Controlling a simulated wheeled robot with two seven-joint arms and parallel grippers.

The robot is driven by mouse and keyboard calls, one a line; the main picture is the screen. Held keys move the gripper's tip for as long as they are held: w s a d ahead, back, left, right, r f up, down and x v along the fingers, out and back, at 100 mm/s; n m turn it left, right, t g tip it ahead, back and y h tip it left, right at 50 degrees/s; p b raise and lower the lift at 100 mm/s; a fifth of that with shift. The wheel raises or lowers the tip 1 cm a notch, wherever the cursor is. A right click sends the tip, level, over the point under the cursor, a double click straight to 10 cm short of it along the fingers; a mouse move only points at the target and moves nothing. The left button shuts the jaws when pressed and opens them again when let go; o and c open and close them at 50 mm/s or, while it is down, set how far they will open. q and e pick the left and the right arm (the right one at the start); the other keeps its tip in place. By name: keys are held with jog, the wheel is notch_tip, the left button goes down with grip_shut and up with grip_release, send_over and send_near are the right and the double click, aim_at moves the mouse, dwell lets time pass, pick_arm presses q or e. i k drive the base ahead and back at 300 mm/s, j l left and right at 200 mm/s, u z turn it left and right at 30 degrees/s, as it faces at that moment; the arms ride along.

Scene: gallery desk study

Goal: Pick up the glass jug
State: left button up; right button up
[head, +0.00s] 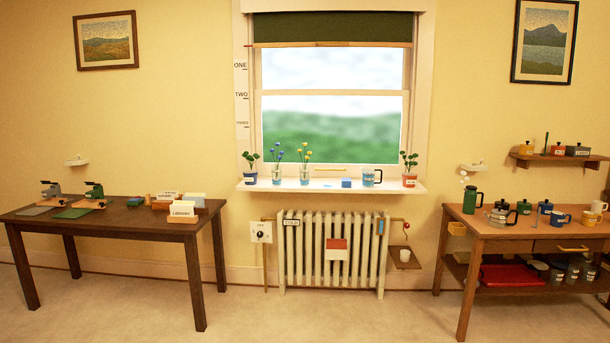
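A clear jug with a handle (369,178) stands upright at the right part of the white windowsill (260,186), below the window; it looks like the glass jug. A small blue block (346,183) lies just left of it, and a plant in a red pot (409,180) stands to its right. Neither of my grippers shows in the head view.
A radiator (310,250) stands under the sill, with a small wooden shelf (405,264) at its right. A dark table (120,212) is at the left and a wooden workbench (480,225) with pots and mugs at the right. The floor (270,315) between them is clear.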

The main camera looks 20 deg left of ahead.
aim_at(369, 173)
jog(key=i+z, duration=0.2)
jog(key=z, duration=0.2)
jog(key=i, duration=2.3)
jog(key=i+u, duration=0.1)
jog(key=i, duration=0.45)
jog(key=i+l+u, duration=0.1)
jog(key=i, duration=0.4)
jog(key=i+l+u, duration=0.1)
jog(key=i, duration=0.45)
jog(key=i+l+u, duration=0.1)
jog(key=i+l, duration=0.2)
jog(key=i, duration=0.25)
